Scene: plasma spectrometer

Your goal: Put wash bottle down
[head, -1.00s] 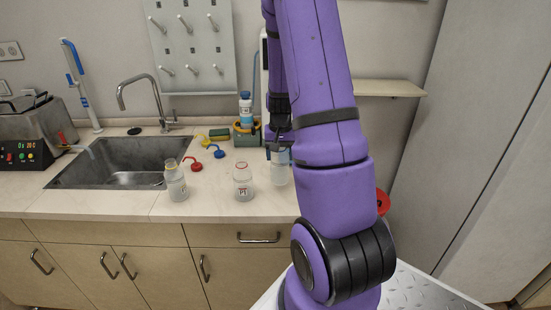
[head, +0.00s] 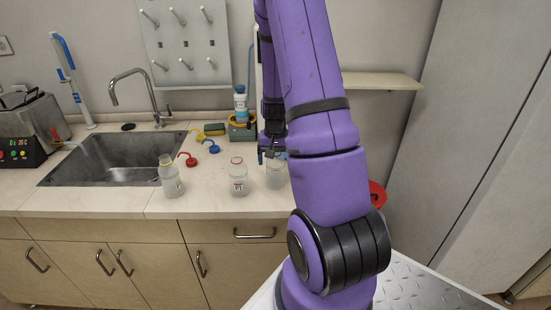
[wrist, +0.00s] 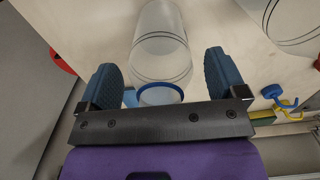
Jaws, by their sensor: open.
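The wash bottle, a clear translucent bottle with a blue ring at its neck, stands upright on the counter at the right of the bottle row in the head view (head: 276,176). It also shows in the wrist view (wrist: 162,45), its blue-ringed neck between my fingers. My gripper (head: 272,154) is at the bottle's top and open. In the wrist view my gripper (wrist: 160,90) has its two blue fingers spread, with a gap on each side of the neck. My purple arm hides the counter to the right.
Two similar bottles, one yellow-ringed (head: 170,178) and one red-ringed (head: 238,178), stand to the left. Red (head: 187,159), blue (head: 209,147) and yellow caps lie behind them. A sink (head: 115,160) is further left. A green caddy (head: 241,130) stands behind.

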